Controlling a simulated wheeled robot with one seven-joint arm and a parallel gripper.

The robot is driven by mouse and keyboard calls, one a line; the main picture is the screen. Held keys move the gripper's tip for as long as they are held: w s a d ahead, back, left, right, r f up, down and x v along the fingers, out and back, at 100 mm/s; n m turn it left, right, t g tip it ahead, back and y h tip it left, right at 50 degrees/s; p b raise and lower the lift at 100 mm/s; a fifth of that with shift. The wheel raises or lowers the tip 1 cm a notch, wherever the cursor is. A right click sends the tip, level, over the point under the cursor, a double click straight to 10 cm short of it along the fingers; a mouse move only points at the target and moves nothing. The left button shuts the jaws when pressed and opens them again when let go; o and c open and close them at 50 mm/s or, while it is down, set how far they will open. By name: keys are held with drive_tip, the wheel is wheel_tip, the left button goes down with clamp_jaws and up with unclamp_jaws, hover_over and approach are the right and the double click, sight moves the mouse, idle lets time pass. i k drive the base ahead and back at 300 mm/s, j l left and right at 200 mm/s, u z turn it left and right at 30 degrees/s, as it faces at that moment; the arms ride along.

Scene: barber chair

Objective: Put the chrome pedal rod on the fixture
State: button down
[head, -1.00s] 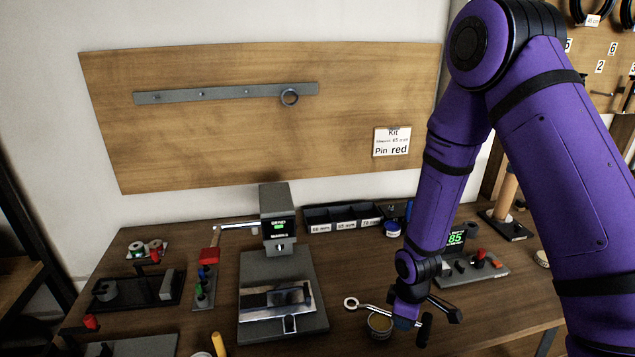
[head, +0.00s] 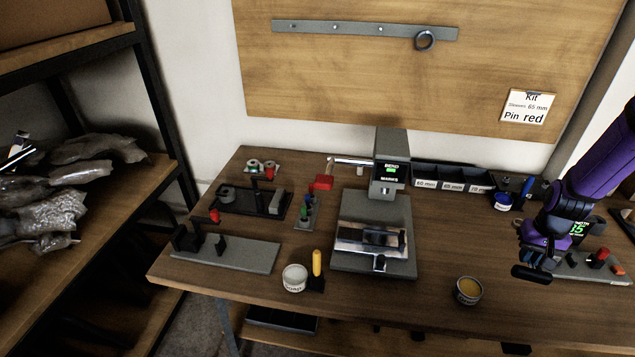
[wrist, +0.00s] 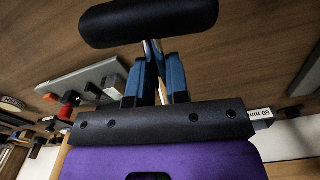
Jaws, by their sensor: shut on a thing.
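The chrome pedal rod shows in the wrist view as a thin shiny shaft (wrist: 151,55) between the two blue fingertips of my gripper (wrist: 152,78). Its black pedal end (wrist: 148,20) lies crosswise beyond the fingers. In the head view my gripper (head: 536,255) is at the right, above the table, with the black pedal end (head: 531,274) below it. The rod's ring end is hidden there. A grey plate with black uprights (head: 240,255), which looks like the fixture, lies at the table's front left, well apart from my gripper. No rod is on it.
A bending machine (head: 390,165) with a grey base stands mid-table. In front are a white tub (head: 295,278), a yellow-handled tool (head: 317,265) and an open tin (head: 468,290). A black tray fixture (head: 240,205) sits behind the grey plate. A shelf (head: 130,185) stands left.

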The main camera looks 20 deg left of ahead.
sight(251, 194)
drive_tip(key=k+j+u, duration=0.1)
drive_tip(key=k+j, duration=0.15)
drive_tip(key=k+j+u, duration=0.1)
drive_tip(key=k+j, duration=0.15)
drive_tip(key=j, duration=0.15)
drive_tip(key=k+j+u, duration=0.2)
drive_tip(key=k+j, duration=0.2)
drive_tip(key=j, duration=0.3)
drive_tip(key=k+j, duration=0.2)
drive_tip(key=j, duration=0.15)
drive_tip(key=i+l+u, duration=0.1)
drive_tip(key=i, duration=0.3)
drive_tip(key=i+l+u, duration=0.1)
drive_tip(key=i, duration=0.25)
drive_tip(key=i+l+u, duration=0.15)
drive_tip(key=i, duration=0.2)
drive_tip(key=i+j, duration=0.15)
drive_tip(key=i, duration=0.3)
